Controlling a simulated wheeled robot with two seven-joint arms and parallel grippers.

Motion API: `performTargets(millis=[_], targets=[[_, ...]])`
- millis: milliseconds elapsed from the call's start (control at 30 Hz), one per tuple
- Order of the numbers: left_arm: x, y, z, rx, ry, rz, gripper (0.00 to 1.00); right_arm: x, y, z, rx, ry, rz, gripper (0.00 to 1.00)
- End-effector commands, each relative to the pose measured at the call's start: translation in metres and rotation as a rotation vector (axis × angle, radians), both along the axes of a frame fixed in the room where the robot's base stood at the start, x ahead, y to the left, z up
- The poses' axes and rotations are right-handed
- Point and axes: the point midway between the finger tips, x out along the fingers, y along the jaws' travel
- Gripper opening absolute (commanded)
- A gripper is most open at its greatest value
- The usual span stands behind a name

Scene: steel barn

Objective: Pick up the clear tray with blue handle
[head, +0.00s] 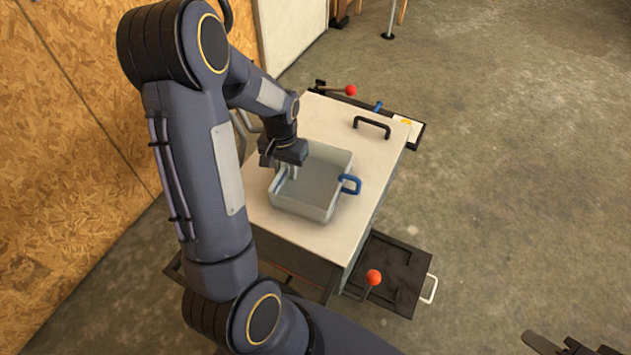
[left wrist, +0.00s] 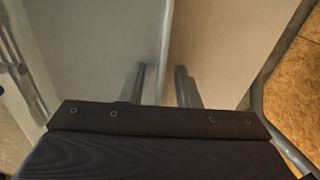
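The clear, greyish tray (head: 318,210) stands on a white-topped cart. Its blue handle (head: 350,184) sticks out from its right side, free of any gripper. My left gripper (head: 289,174) points down at the tray's left wall, opposite that handle. In the left wrist view, the left gripper's two fingers (left wrist: 160,86) stand apart, one on each side of the tray wall (left wrist: 150,45), with gaps beside it. A small blue bit shows by the fingers in the head view, partly hidden. Dark parts at the bottom right look like my right gripper (head: 575,346), mostly cut off.
The cart's white top (head: 335,120) has a black handle (head: 372,126) at its far end. Red-knobbed levers (head: 350,90) (head: 373,278) stick out at its far and near ends. A wooden wall (head: 70,150) is close on the left. The concrete floor on the right is clear.

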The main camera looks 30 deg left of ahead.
Motion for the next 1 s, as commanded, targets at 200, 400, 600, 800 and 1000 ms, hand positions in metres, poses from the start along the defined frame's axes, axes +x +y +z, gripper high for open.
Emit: performTargets(millis=[200,400,600,800,1000], targets=[[0.0,0.0,0.0,0.0,0.0,0.0,0.09,0.0,0.0,0.0,0.0,0.0,0.0,0.36],[0.0,0.0,0.001,0.0,-0.001,0.0,0.0,0.0,0.0,0.0,0.0,0.0,0.0,0.36],[0.0,0.0,0.001,0.0,-0.002,0.0,0.0,0.0,0.0,0.0,0.0,0.0,0.0,0.36],[0.001,0.0,0.005,0.001,-0.003,0.0,0.0,0.0,0.0,0.001,0.0,0.0,0.0,0.36],[0.002,0.0,0.028,-0.001,-0.006,0.0,0.0,0.0,0.0,0.006,0.0,0.0,0.0,0.36]])
